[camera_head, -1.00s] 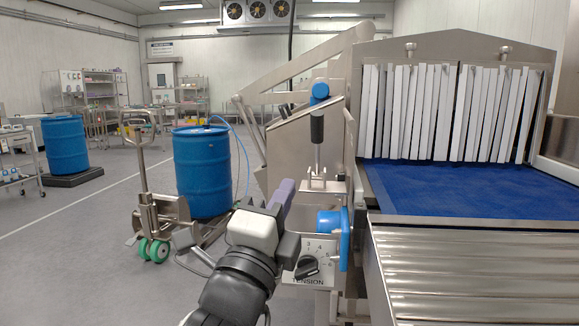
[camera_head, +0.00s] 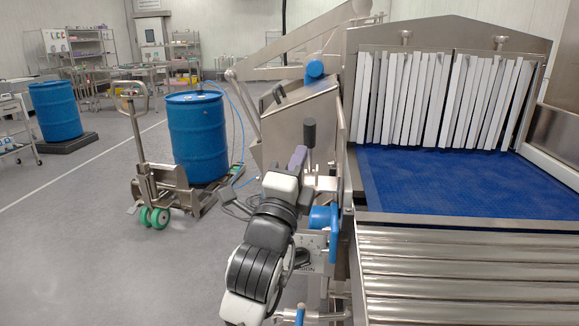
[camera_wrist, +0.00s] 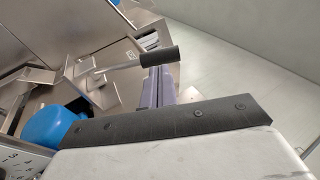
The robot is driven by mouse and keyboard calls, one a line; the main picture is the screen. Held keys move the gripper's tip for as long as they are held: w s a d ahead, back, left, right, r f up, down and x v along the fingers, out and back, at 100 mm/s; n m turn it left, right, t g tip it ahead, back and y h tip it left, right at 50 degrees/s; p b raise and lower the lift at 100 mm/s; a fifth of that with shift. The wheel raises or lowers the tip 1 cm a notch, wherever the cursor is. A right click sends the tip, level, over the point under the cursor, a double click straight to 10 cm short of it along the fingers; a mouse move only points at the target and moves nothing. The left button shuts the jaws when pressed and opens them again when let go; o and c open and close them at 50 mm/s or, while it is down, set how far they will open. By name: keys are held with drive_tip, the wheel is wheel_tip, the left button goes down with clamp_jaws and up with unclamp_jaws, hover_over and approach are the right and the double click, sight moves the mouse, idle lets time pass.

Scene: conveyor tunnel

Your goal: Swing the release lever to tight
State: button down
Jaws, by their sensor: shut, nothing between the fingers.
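The release lever has a black grip (camera_head: 309,134) on a thin metal shaft and stands roughly upright beside the machine's side frame. In the wrist view its black grip (camera_wrist: 160,57) and shaft lie across the upper middle, just beyond my fingertips. My gripper (camera_head: 299,153) has purple fingers, shut and empty. It is just left of the lever's shaft, below the grip, and overlaps it closely in the picture. In the wrist view my gripper (camera_wrist: 158,80) points at the grip. I cannot tell whether they touch. No tight marking is readable.
A blue round cap (camera_head: 322,217) and a partly hidden tension dial (camera_head: 302,259) sit below the lever. The blue conveyor belt (camera_head: 440,183) and steel rollers (camera_head: 450,275) lie to the right. A blue drum (camera_head: 197,138) on a pallet truck stands left.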

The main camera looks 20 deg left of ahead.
sight(306, 134)
drive_tip(key=shift+p+x, duration=0.45)
drive_tip(key=shift+x, duration=1)
drive_tip(key=shift+r, duration=0.1)
drive_tip(key=shift+w+a+r+g+p, duration=0.1)
drive_tip(key=shift+w+r+g+p, duration=0.5)
drive_tip(key=shift+p, duration=0.3)
drive_tip(key=w+r+g+p, duration=0.1)
drive_tip(key=w+a+n+g+p, duration=0.1)
drive_tip(key=w+g+p, duration=0.1)
drive_tip(key=w+r+g+p, duration=0.1)
drive_tip(key=p, duration=0.1)
drive_tip(key=shift+w+a+r+g, duration=0.2)
drive_tip(key=shift+r+g, duration=0.1)
drive_tip(key=shift+g, duration=0.1)
drive_tip(key=w+a+f+g, duration=0.1)
drive_tip(key=w+a, duration=0.1)
drive_tip(key=w, duration=0.5)
drive_tip(key=shift+w+n+p, duration=0.25)
drive_tip(key=shift+n+p, duration=0.15)
drive_tip(key=shift+a, duration=0.1)
